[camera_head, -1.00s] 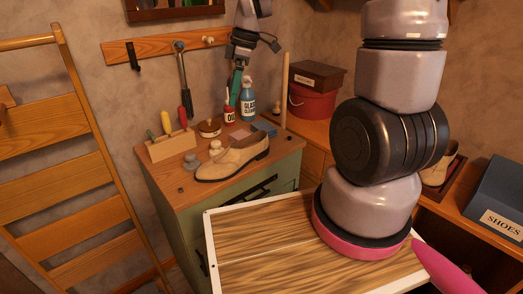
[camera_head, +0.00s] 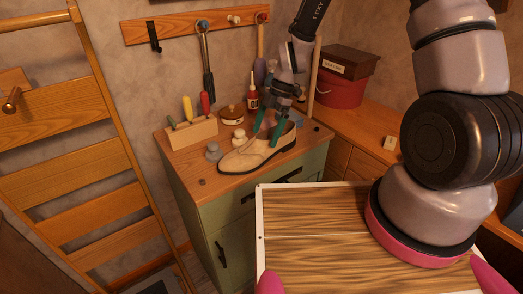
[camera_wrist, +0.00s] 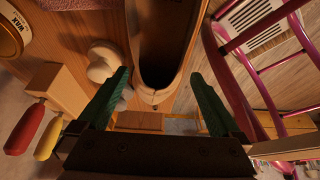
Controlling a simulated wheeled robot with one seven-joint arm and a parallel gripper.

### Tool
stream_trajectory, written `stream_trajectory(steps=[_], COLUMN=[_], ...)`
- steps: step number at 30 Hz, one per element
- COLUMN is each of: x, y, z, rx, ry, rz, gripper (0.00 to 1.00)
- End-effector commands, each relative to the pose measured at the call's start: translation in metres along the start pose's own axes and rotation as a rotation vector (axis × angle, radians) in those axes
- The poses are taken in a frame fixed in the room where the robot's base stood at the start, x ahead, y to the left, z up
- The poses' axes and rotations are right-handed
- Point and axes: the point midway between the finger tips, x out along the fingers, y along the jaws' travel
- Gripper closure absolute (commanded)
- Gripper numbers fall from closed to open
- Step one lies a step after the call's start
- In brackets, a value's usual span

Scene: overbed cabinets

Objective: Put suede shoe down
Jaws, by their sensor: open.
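The beige suede shoe (camera_head: 252,152) rests on the wooden top of the green cabinet (camera_head: 225,186), toe to the left and towards the front. My gripper (camera_head: 272,130) is open at the shoe's rear part, its green fingers pointing down. In the wrist view the shoe (camera_wrist: 162,82) lies between the two spread fingers of my gripper (camera_wrist: 160,74), with gaps visible on both sides. The shoe's dark opening faces the camera. Part of its heel is hidden behind the fingers in the head view.
A wooden block with coloured handles (camera_head: 193,133), a wax tin (camera_head: 232,115) and a red-labelled bottle (camera_head: 253,97) stand behind the shoe. A red box (camera_head: 340,92) is at the back right. A ladder-like rack (camera_head: 75,150) stands at left.

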Motion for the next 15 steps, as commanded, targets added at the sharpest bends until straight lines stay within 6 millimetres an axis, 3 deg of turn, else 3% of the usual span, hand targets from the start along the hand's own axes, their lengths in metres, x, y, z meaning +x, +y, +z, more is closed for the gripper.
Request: stream_trajectory(steps=[9, 15], x=[0.044, 0.050], y=[0.000, 0.000], z=[0.001, 0.002], rx=[0.001, 0.001], ry=[0.001, -0.001], rz=[-0.003, 0.000], gripper=[0.00, 0.00])
